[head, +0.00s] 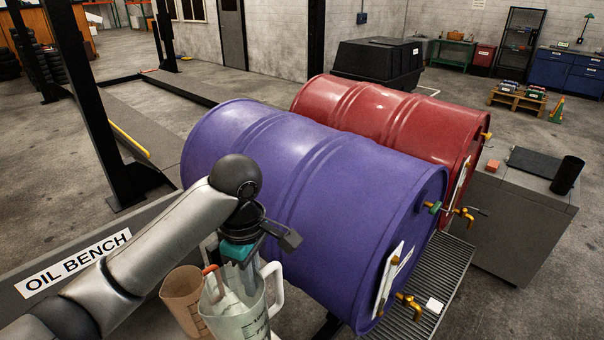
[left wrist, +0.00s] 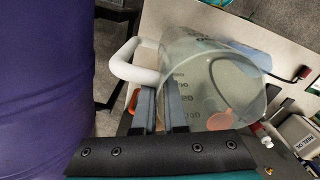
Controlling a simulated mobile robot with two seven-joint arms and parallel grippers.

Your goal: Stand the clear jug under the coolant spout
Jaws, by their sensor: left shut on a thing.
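The clear jug (head: 236,318), with dark markings and a white handle (head: 276,287), is at the bottom of the head view, left of the purple drum (head: 300,190). My left gripper (head: 247,277) points down and is shut on the jug near its handle. In the left wrist view the fingers (left wrist: 159,100) lie at the handle side of the clear jug (left wrist: 205,65); I cannot tell whether they pinch wall or handle. A brass tap (head: 408,302) is low on the purple drum's end face. Another brass tap (head: 464,214) is on the red drum (head: 405,115). No coolant label is readable. My right gripper is out of view.
A brown jug (head: 181,300) stands just left of the clear jug. A ribbed drip grate (head: 448,270) lies below the drum taps. A grey cabinet (head: 520,210) with a black cylinder (head: 567,175) stands at the right. The oil bench sign (head: 75,264) is at the left.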

